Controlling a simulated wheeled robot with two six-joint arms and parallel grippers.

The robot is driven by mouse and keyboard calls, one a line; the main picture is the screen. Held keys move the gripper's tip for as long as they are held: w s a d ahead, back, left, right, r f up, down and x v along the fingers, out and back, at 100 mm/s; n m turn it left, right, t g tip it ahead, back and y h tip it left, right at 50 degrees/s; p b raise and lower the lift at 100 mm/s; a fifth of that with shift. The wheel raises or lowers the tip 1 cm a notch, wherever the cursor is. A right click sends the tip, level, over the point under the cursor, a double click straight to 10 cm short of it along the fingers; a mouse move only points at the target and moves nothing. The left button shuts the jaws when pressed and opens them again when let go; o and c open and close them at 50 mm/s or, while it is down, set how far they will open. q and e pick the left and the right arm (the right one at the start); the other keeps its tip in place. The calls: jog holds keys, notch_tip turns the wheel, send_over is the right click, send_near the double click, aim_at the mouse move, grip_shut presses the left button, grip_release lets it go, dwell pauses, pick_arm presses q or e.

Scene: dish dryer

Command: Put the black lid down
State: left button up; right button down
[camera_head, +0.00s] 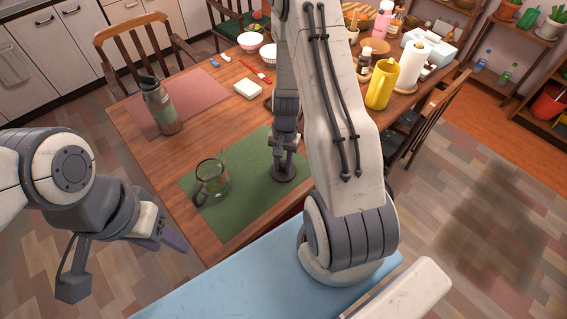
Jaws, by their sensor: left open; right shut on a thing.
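The black lid (284,175) is a dark round disc at the right part of the green placemat (240,215). My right gripper (284,165) points down from above and is shut on the lid. I cannot tell whether the lid touches the mat or is held just over it. My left gripper (168,238) is open and empty, at the lower left, off the table's near left edge.
A green bottle (160,107) stands on the pink placemat (195,95) at the left. Chairs (145,48) stand around the table. Bare mat lies in front of the pitcher.

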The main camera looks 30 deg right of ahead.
jog(key=shift+f, duration=0.2)
jog(key=c, duration=0.7)
grip_release()
jog(key=shift+r, duration=0.1)
